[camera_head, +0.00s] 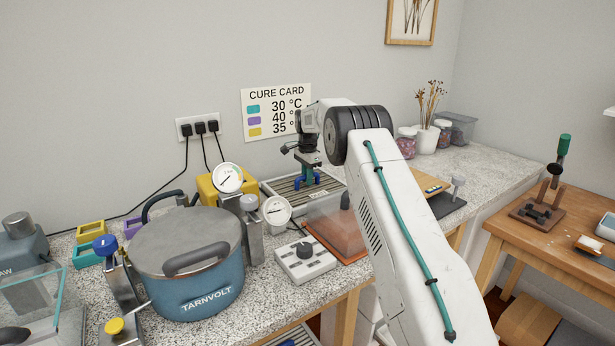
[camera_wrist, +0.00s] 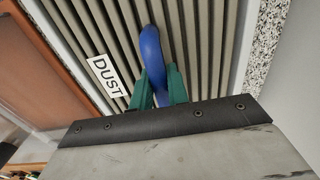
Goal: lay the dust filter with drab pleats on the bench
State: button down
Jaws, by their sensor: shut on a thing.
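The dust filter is a flat pale frame with drab grey-beige pleats (camera_head: 283,191) and a blue handle in its middle (camera_head: 315,182). It lies level at the back of the speckled bench (camera_head: 252,312), behind the round gauge; I cannot tell whether its underside touches the bench. In the wrist view the pleats (camera_wrist: 208,50) fill most of the picture, with a white DUST label. My gripper (camera_wrist: 161,88) has green fingers shut on the blue handle (camera_wrist: 151,50). It also shows in the head view (camera_head: 307,166), above the filter. The filter's right end is partly hidden by my arm.
A blue TARNVOLT pot (camera_head: 187,262) stands left of the filter, with a dial gauge (camera_head: 228,178) behind it. A grey knob box (camera_head: 306,259) and a clear-covered orange-brown base (camera_head: 345,257) stand in front. Jars and a plant pot (camera_head: 427,138) stand back right.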

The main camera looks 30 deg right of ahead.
jog(key=shift+f, duration=0.15)
jog(key=c, duration=1.3)
grip_release()
jog(key=shift+f, duration=0.1)
jog(key=shift+s+r, duration=0.1)
jog(key=shift+r, duration=3.85)
